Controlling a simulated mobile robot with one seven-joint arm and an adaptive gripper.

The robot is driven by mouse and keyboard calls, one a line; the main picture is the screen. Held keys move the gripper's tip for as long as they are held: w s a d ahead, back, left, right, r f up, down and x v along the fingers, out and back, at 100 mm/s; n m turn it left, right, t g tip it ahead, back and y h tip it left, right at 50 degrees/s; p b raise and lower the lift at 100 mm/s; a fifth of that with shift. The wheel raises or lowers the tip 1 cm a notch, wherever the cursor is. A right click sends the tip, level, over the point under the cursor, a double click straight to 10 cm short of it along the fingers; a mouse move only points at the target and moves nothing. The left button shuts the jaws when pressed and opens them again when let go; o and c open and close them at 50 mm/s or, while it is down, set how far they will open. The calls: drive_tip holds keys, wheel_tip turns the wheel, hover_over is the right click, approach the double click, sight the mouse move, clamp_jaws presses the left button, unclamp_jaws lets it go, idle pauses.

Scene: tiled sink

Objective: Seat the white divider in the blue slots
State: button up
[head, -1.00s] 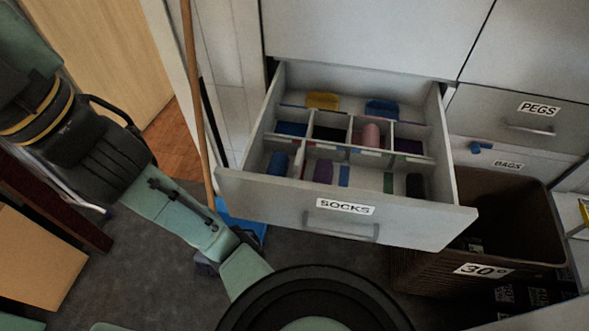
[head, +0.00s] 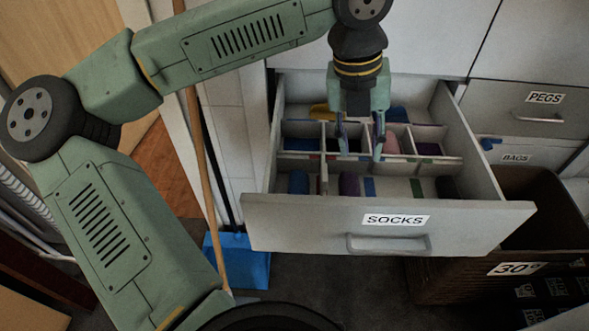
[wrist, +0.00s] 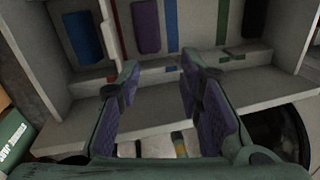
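The white divider (head: 323,171) stands upright in the front row of the drawer, between a blue roll (head: 299,182) and a purple roll (head: 349,184). In the wrist view the divider (wrist: 107,40) stands beside a red floor stripe. The blue stripe (head: 369,187) marking the blue slots lies right of the purple roll; the stripe (wrist: 171,25) and a blue mark on the wall below it also show in the wrist view. My gripper (head: 360,150) is open and empty above the drawer, its fingers apart. In the wrist view my gripper (wrist: 160,85) overlaps the drawer wall. The slots themselves are too small to make out.
The open SOCKS drawer (head: 300,222) has fixed partitions in its back row. A green stripe (head: 416,188) and a dark roll (head: 447,187) lie further right in front. A brown basket (head: 450,275) stands right, and a broom handle (head: 205,190) leans left.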

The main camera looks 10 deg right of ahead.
sight(325, 172)
drive_tip(key=a+f, duration=0.1)
drive_tip(key=f, duration=0.1)
drive_tip(key=w+a+f+n+y, duration=0.1)
drive_tip(key=f, duration=0.1)
drive_tip(key=w+a+f+y, duration=0.1)
drive_tip(key=a+f, duration=0.1)
drive_tip(key=f, duration=0.1)
drive_tip(key=shift+w, duration=0.15)
drive_tip(key=shift+w+a+f+p, duration=0.15)
drive_tip(key=shift+f+p, duration=0.2)
drive_tip(key=shift+f, duration=1.05)
drive_tip(key=shift+w+f+p, duration=0.15)
drive_tip(key=shift+f+p, duration=0.2)
drive_tip(key=shift+f, duration=1.05)
drive_tip(key=shift+c, duration=0.5)
clamp_jaws()
